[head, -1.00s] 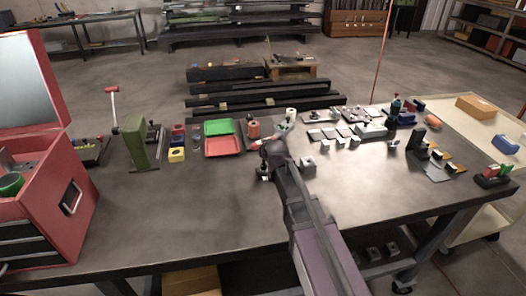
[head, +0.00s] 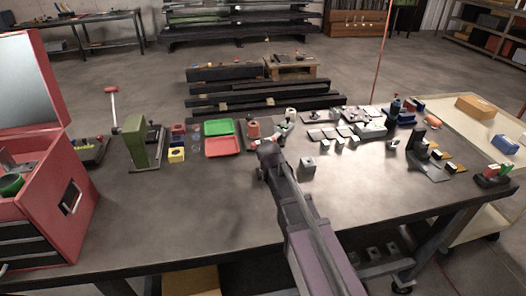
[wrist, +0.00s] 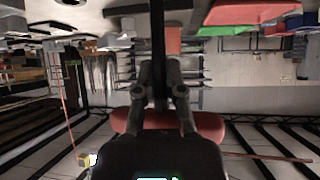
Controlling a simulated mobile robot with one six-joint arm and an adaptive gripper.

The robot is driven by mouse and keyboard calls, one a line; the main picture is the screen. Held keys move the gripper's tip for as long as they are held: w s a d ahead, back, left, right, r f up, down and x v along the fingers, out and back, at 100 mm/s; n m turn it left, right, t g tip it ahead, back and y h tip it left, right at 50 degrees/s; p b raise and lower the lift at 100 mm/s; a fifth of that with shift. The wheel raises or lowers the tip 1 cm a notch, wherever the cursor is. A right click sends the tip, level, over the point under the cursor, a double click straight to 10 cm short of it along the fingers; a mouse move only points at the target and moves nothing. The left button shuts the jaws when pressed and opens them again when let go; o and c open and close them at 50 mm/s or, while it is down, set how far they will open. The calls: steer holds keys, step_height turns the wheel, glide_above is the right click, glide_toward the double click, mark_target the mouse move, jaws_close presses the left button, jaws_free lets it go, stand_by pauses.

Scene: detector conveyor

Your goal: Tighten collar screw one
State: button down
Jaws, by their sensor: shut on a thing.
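My gripper (wrist: 165,95) is shut on a tool with a red crosswise handle (wrist: 206,125) and a dark straight shaft (wrist: 158,40) in the wrist view. The shaft runs away from the fingers to the top edge. In the head view my gripper (head: 268,145) is over the back middle of the bench, mostly hidden behind my own wrist. I cannot make out the collar or screw one, nor whether the shaft tip touches anything.
Red (head: 222,146) and green (head: 219,127) trays lie left of my gripper. A green press (head: 140,145) and red toolbox (head: 50,215) are farther left. A grey block (head: 307,166) stands close on the right, with several small parts beyond. The bench's front (head: 170,225) is clear.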

steer(key=shift+n+y, duration=0.3)
steer(key=shift+r, duration=0.15)
stand_by(0.6)
steer(key=shift+w+r+p, duration=0.1)
steer(key=shift+r+p, duration=0.05)
steer(key=shift+p, duration=0.25)
steer(key=shift+r+p, duration=0.55)
steer(key=shift+r, duration=0.15)
steer(key=shift+r+p, duration=1.7)
steer(key=shift+p, duration=0.05)
